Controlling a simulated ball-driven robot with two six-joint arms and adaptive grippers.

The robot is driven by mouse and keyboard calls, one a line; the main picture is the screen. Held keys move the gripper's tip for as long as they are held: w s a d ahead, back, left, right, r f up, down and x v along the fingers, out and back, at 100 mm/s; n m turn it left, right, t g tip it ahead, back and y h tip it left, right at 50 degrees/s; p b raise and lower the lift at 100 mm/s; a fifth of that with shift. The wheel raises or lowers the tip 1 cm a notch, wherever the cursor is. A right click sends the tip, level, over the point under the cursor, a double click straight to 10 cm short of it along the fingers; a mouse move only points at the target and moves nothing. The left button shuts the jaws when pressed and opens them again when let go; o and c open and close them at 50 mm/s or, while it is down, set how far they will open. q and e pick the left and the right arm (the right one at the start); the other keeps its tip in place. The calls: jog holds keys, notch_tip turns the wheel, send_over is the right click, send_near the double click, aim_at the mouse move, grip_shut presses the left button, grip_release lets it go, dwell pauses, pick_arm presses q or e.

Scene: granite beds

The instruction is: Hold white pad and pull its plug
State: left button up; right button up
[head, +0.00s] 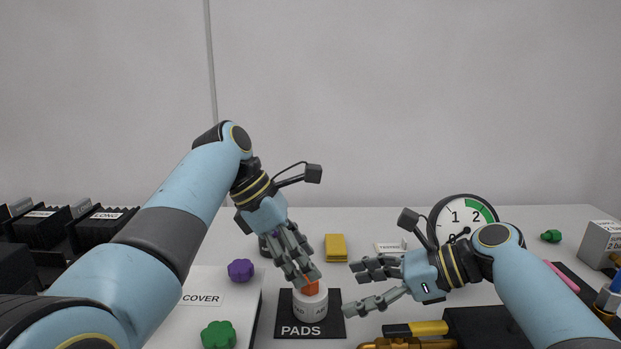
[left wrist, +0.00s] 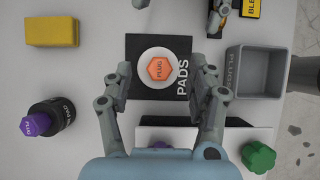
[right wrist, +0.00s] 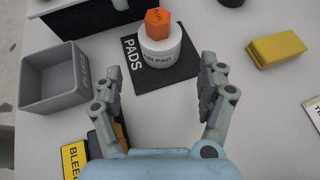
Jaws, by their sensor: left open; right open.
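The white pad (head: 311,306) stands upright on the black PADS mat (head: 331,329). An orange hexagonal plug (left wrist: 159,69) sits in its top; the plug also shows in the right wrist view (right wrist: 158,22). My left gripper (head: 306,280) is open above the pad, its fingers pointing down and partly hiding the plug in the head view. In the left wrist view the pad lies between and just beyond the fingertips, apart from them. My right gripper (head: 354,287) is open to the right of the pad, fingers pointing left towards it, not touching it.
A black pad with a purple plug (left wrist: 40,122) stands apart. A yellow block (head: 335,247) lies behind. A grey plug bin (right wrist: 54,79), a white COVER panel (head: 205,285), a green knob (head: 218,335), a purple knob (head: 241,270) and a yellow-handled valve (head: 415,329) surround the mat. A gauge (head: 462,217) stands right.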

aim_at(316, 298)
jog(key=x, duration=0.8)
jog(key=shift+w+a+f, duration=0.1)
jog(key=shift+w+a, duration=0.05)
jog(key=shift+a, duration=0.2)
jog(key=c, duration=1.2)
jog(key=shift+f, duration=0.2)
jog(key=o, duration=0.7)
jog(key=c, duration=0.7)
